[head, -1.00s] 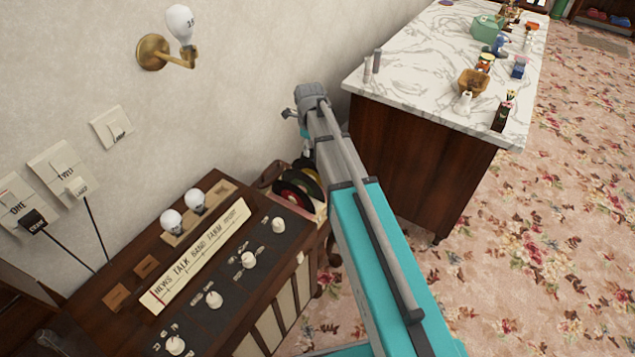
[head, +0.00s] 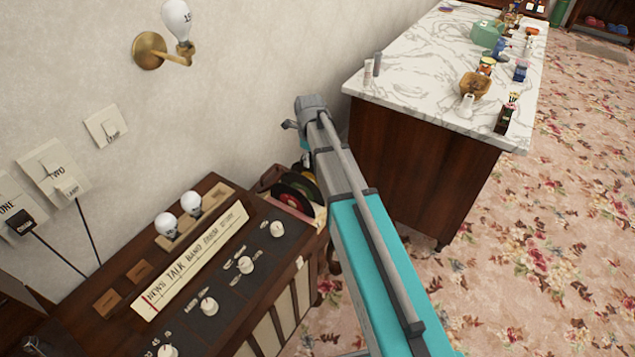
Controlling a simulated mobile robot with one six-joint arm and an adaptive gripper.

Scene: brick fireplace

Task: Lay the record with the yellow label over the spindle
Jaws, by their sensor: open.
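Several black records (head: 293,191) stand on edge in a case behind the radio, near the wall. A red label shows on the front one, and there is a bit of yellow behind it, but I cannot tell the labels apart surely. My gripper (head: 305,160) hangs at the far end of my arm, just above and behind the records. It is mostly hidden by my arm and looks empty. I see no record player or spindle in this view.
A wooden radio cabinet (head: 222,245) with knobs and two bulbs stands at the left against the wall. A marble-topped counter (head: 430,85) with small objects stands at the right. Wall switches (head: 50,175) and a bulb lamp (head: 177,22) are on the wall. Flowered carpet (head: 520,250) is clear at the right.

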